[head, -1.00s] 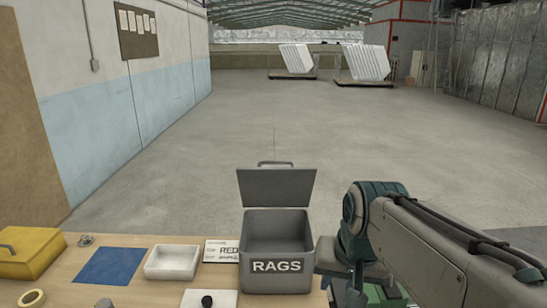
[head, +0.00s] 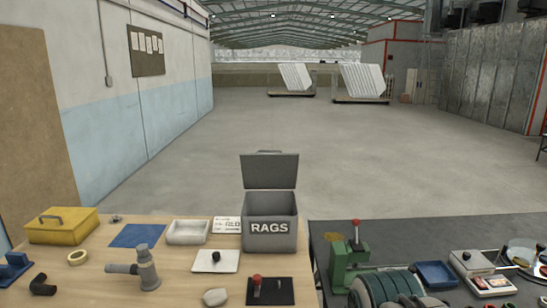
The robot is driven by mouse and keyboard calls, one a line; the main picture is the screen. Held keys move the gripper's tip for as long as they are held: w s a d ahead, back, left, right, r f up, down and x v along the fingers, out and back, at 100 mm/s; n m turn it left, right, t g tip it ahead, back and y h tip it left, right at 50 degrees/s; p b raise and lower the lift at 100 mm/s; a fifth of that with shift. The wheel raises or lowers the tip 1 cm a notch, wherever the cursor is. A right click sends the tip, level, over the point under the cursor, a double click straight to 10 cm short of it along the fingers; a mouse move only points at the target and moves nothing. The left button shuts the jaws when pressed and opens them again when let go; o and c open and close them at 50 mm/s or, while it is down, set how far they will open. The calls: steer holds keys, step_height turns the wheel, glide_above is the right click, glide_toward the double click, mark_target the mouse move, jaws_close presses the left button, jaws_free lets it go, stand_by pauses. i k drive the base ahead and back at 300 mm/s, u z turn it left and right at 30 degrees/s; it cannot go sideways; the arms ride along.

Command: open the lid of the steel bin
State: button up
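The steel bin (head: 270,235) is a grey box labelled RAGS at the back right of the wooden table. Its lid (head: 269,171) stands up and tilted back at the rear edge, with a handle at its top. The bin's mouth is open and its inside (head: 269,206) looks empty as far as I can see. Nothing touches the lid.
The table (head: 75,285) also holds a yellow box (head: 62,225), a blue sheet (head: 137,235), a white tray (head: 187,232), a grey pipe fitting (head: 147,268) and a black plate with a red knob (head: 270,291). A dark bench (head: 440,232) with a green press (head: 347,258) stands at right.

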mark_target(277, 169)
steer(key=z, duration=0.75)
steer(key=k, duration=0.1)
steer(key=u, duration=1.45)
steer(key=i, duration=1.15)
steer(key=z, duration=0.85)
